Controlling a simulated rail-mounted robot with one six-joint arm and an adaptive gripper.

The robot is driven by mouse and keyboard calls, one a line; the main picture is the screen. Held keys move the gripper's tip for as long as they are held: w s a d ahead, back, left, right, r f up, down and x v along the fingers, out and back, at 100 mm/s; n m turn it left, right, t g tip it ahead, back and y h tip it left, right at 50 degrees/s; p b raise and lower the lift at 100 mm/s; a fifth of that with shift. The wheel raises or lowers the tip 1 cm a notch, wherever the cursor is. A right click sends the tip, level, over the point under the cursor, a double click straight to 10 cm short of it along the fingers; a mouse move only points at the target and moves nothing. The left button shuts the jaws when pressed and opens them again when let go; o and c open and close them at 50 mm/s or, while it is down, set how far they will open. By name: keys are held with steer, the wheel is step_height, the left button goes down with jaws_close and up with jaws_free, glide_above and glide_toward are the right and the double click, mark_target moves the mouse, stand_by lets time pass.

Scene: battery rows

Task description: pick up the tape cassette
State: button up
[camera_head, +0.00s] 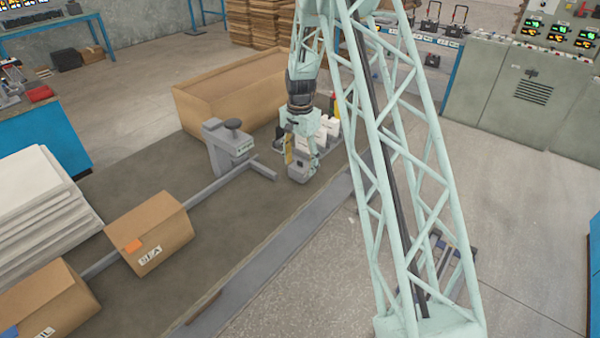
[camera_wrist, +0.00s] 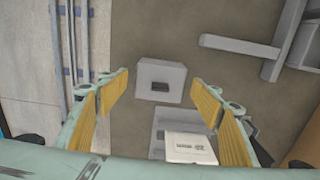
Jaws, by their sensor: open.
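My gripper (camera_head: 302,157) points down over the brown table. In the wrist view its two yellow-padded fingers (camera_wrist: 161,86) are spread wide and hold nothing. A small grey block with a dark patch on top, which looks like the tape cassette (camera_wrist: 161,75), lies beyond and between the fingertips. In the head view this grey block (camera_head: 299,174) shows just under my gripper, partly covered by the fingers. I cannot tell for sure that it is the cassette, or its exact distance from the fingertips.
A grey piece with a white labelled box (camera_wrist: 190,148) lies close by, between the fingers' bases in the wrist view. White boxes (camera_head: 330,126) stand behind my gripper. A grey stand (camera_head: 228,148) with a rail is to the left. A large open carton (camera_head: 205,108) stands behind.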

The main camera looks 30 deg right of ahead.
steer(key=shift+c, duration=0.7)
steer(key=c, duration=0.9)
steer(key=shift+r, duration=0.15)
steer(key=shift+r+p, duration=0.45)
steer(key=shift+r, duration=1.2)
steer(key=s+a, duration=0.2)
steer(key=s, duration=0.3)
steer(key=s+a+r+p, duration=0.1)
steer(key=s, duration=0.4)
steer(key=s+a, duration=0.2)
steer(key=s, duration=0.3)
steer(key=shift+a+r, duration=0.25)
steer(key=shift+a, duration=0.1)
